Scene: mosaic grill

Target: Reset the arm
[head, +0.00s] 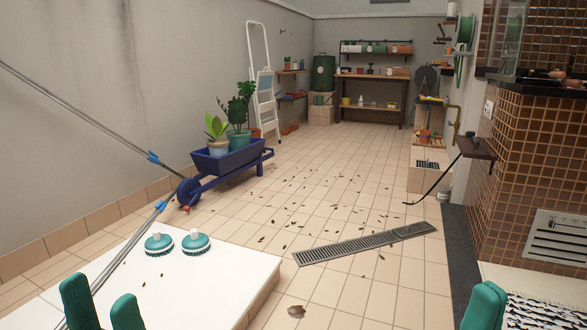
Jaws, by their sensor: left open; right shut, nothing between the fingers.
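My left gripper (102,293) shows at the bottom left of the head view. Its two green fingers stand apart with nothing between them, over the near part of a white-topped surface (225,268). My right gripper (486,296) shows at the bottom right, its green fingers together and empty. It is beside a black-and-white patterned mat or cloth (540,312). The rest of both arms is out of view.
Two teal-and-white round brushes (159,244) (196,242) rest on the white surface. Long grey poles (128,238) with blue fittings cross the left side. A blue wheelbarrow (226,163) holds potted plants. The tiled floor has scattered leaves, a drain grate (365,244) and open room.

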